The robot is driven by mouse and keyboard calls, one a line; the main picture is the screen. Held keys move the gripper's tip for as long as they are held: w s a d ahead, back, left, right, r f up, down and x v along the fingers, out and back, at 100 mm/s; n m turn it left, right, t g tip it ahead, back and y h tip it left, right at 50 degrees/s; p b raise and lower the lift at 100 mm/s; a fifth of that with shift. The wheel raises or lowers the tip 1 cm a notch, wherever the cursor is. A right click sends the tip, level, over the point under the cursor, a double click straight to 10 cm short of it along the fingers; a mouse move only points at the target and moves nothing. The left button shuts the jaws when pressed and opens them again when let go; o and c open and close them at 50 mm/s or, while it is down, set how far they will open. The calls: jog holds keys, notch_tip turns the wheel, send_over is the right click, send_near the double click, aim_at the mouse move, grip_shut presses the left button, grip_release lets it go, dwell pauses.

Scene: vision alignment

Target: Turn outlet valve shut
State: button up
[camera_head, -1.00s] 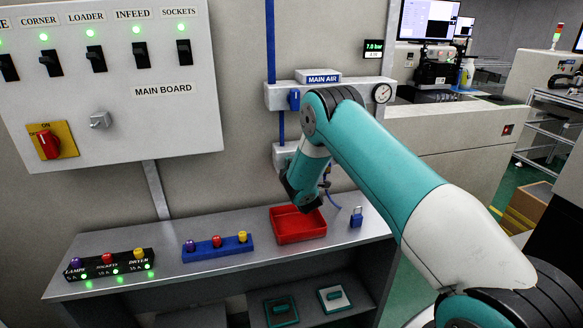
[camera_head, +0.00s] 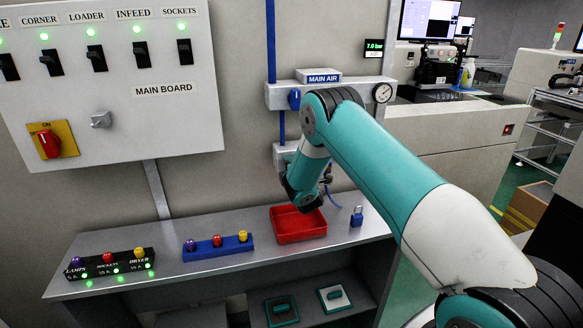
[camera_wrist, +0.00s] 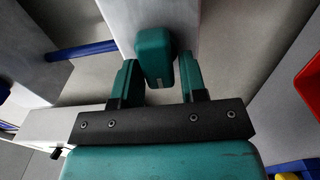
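A teal valve handle (camera_wrist: 155,58) shows on a pale block in the wrist view. My gripper (camera_wrist: 158,82) has its two teal fingers apart, one on each side of the handle's near end. Slim gaps seem to remain; I cannot tell whether either finger touches it. In the head view my gripper is hidden behind my wrist, in front of the lower white block (camera_head: 282,154) on the wall. The handle there is hidden too.
The MAIN AIR unit (camera_head: 275,95) with a blue knob and gauge (camera_head: 382,92) is above. Below, a bench holds a red tray (camera_head: 298,235), a blue padlock (camera_head: 357,217) and a blue block with coloured knobs (camera_head: 217,251). The main board (camera_head: 110,90) is left.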

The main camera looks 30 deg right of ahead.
jog(key=shift+o, duration=0.9)
jog(key=b+v, duration=1.7)
jog(key=b, duration=0.2)
jog(key=shift+s, duration=0.3)
jog(key=shift+r, duration=0.1)
